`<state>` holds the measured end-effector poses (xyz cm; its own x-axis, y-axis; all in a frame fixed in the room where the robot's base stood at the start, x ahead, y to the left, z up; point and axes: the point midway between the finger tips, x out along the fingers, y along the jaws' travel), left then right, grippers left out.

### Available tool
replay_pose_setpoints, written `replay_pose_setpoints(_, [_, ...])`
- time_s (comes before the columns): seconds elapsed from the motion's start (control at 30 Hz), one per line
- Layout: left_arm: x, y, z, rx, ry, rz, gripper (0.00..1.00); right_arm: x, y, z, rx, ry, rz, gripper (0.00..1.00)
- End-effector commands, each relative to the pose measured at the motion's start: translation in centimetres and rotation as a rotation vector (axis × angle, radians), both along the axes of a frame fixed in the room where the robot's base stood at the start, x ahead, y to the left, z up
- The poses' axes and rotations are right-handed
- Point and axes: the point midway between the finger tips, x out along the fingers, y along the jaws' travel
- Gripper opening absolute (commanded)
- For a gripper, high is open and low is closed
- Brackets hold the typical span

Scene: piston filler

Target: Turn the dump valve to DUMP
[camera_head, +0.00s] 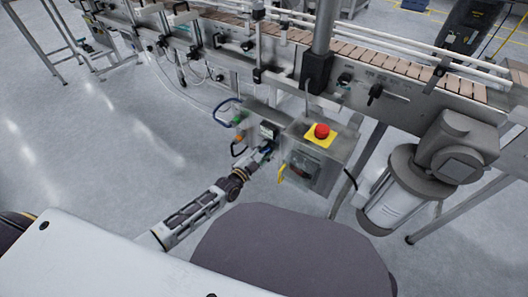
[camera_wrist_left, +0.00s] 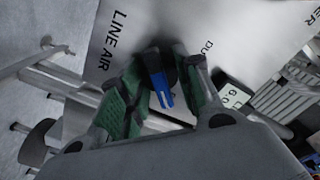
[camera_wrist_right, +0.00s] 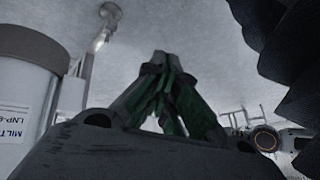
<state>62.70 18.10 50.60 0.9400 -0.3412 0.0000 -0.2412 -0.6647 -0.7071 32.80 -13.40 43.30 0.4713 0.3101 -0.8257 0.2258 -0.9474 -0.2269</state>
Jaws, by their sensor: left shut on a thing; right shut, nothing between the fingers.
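The dump valve shows in the left wrist view as a blue lever (camera_wrist_left: 160,90) on a dark round hub, on a pale panel (camera_wrist_left: 125,35). The panel reads "LINE AIR" on the left; a label starting "DU" is partly hidden beside my finger. My left gripper (camera_wrist_left: 160,62) has its green-padded fingers on both sides of the lever and is shut on it. In the head view my left gripper (camera_head: 264,152) is at the small panel left of the red-button box; the lever is barely visible there. My right gripper (camera_wrist_right: 165,62) is shut and empty, away from the panel.
A box with a red emergency button (camera_head: 321,131) on a yellow plate stands just right of my left gripper. A grey motor (camera_head: 405,187) hangs farther right. The conveyor (camera_head: 350,52) runs behind. The floor to the left is clear.

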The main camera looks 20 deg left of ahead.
Motion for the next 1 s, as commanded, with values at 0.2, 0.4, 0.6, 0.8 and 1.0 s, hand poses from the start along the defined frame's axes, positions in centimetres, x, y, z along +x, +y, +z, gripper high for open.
replay_pose_setpoints(0.2, [0.0, 0.0, 0.0, -0.003, 0.001, 0.000, 0.10, 0.0, 0.0, 0.1, 0.000, 0.001, 0.000, 0.00])
replay_pose_setpoints(0.4, [0.0, 0.0, 0.0, -0.024, 0.010, 0.000, 0.10, -0.1, 0.0, 0.3, -0.004, 0.010, 0.001, 0.00])
replay_pose_setpoints(0.6, [0.0, 0.0, 0.0, -0.085, 0.032, 0.000, 0.10, -0.1, -0.1, 1.3, -0.016, 0.018, 0.006, 0.00])
replay_pose_setpoints(0.8, [-0.1, 0.0, 0.1, -0.184, 0.069, -0.001, 0.10, 0.1, -0.4, 2.8, -0.036, 0.034, 0.018, 0.00])
replay_pose_setpoints(1.0, [-0.1, 0.0, 0.1, -0.310, 0.115, -0.001, 0.10, 0.0, -0.8, 4.7, -0.065, 0.055, 0.031, 0.00])
